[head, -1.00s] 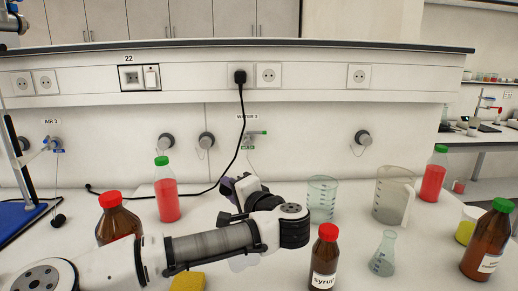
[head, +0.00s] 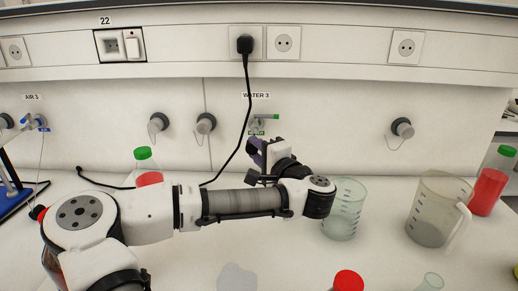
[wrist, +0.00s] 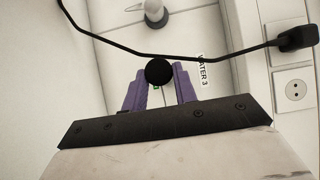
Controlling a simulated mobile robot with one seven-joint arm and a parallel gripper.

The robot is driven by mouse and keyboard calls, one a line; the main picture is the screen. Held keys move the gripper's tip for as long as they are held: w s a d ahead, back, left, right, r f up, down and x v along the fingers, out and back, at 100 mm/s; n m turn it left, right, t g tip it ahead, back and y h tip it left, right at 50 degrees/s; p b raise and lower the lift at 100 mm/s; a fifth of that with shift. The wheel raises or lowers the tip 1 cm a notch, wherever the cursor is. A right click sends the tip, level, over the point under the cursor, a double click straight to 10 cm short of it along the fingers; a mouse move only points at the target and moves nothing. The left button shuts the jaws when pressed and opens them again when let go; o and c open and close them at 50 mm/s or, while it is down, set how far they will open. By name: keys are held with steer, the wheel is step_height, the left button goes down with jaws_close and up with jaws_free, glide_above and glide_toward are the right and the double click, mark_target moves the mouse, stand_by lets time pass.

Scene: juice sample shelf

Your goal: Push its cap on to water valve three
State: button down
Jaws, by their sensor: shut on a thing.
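Water valve three (head: 257,124), with a green handle, is on the back wall under the WATER 3 label (head: 256,96). My gripper (head: 257,151) is just below and in front of it in the head view. In the wrist view its purple fingers are shut on a round black cap (wrist: 159,71). The cap hides most of what lies behind it, with a bit of green showing below. The WATER 3 label is right of the fingers there. I cannot tell whether the cap touches the valve; the head view does not show the cap clearly.
A black cable (head: 247,110) hangs from a wall plug beside the valve and crosses the wrist view ahead of the fingers. Grey wall fittings (head: 206,123) are to the left. A glass beaker (head: 344,212) and a measuring jug (head: 432,215) stand right of my arm.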

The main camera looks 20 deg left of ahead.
steer(key=shift+w+a+p, duration=0.25)
steer(key=shift+w+a, duration=0.05)
steer(key=shift+w, duration=0.6)
steer(key=shift+w+a+p, duration=0.2)
steer(key=shift+w+a, duration=0.05)
steer(key=shift+w, duration=0.65)
steer(key=shift+d+b, duration=0.1)
steer(key=shift+b, duration=0.7)
steer(key=shift+w+a+b, duration=0.3)
steer(key=shift+w+b, duration=0.2)
steer(key=shift+w, duration=0.4)
steer(key=shift+w+a+b, duration=0.25)
steer(key=shift+w+b, duration=0.2)
steer(key=shift+w, duration=0.45)
steer(key=shift+r, duration=0.1)
steer(key=c, duration=1)
jaws_free()
steer(key=shift+c, duration=0.2)
